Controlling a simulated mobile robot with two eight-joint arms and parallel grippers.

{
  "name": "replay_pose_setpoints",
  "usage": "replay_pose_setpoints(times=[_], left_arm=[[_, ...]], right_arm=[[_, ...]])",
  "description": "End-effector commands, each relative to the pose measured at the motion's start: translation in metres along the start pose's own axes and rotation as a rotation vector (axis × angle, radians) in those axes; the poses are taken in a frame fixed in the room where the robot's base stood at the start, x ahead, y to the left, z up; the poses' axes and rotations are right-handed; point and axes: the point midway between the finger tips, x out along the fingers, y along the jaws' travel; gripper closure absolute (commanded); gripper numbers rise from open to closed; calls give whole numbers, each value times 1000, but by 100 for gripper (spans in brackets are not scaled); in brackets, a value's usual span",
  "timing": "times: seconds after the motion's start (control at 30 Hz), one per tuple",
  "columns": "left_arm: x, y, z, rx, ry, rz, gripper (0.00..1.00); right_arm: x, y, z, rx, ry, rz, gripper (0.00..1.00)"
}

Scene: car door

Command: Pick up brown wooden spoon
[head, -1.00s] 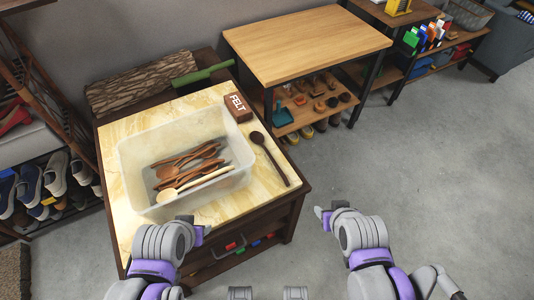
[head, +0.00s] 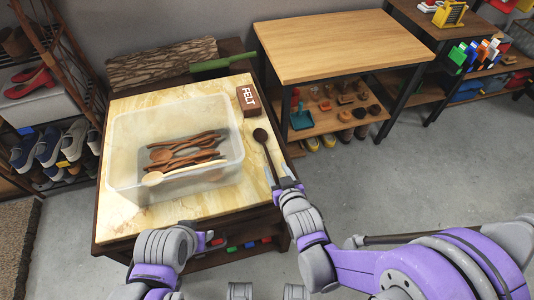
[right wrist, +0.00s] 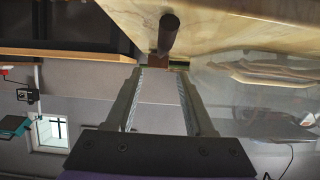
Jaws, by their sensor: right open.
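A dark brown wooden spoon (head: 264,141) lies on the marble-topped cabinet (head: 128,228), right of the clear bin, its bowl toward the back and its handle toward the front right edge. My right gripper (head: 286,183) is open at the handle end, which it partly hides. In the right wrist view the dark handle (right wrist: 168,34) stands just beyond the open right gripper (right wrist: 162,70), apart from the fingers. The clear bin (head: 122,150) holds several brown wooden spoons (head: 190,145) and a paler one (head: 153,179). My left gripper (head: 206,238) is low at the cabinet's front; its jaws are unclear.
A brown FELT box (head: 247,101) sits behind the spoon. A wooden table (head: 340,45) stands back right. Grey floor (head: 400,160) is open to the right.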

Motion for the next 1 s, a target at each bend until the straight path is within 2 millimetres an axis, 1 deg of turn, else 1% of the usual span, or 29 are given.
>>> replay_pose_setpoints(times=[0.03,0.1,0.27,0.5,0.6,0.7,0.87,0.93,1.0], left_arm=[[1,0,1,0,0,0,52],[2,0,1,0,-1,0,52],[3,0,1,0,-1,0,52],[5,0,2,0,-2,0,52],[6,0,3,0,-2,0,52],[6,0,3,0,-2,0,52],[6,0,3,0,-2,0,52],[6,0,3,0,-2,0,52],[6,0,3,0,-2,0,52]], right_arm=[[9,0,0,0,-1,0,46],[17,0,0,0,-1,1,46],[28,0,1,0,-1,1,46],[62,-2,3,1,-2,1,46],[72,-1,3,1,-2,1,46],[76,-1,3,1,-2,1,46],[76,-1,3,1,-2,1,46],[76,-1,3,1,-2,1,55],[76,-1,3,1,-2,1,68]])
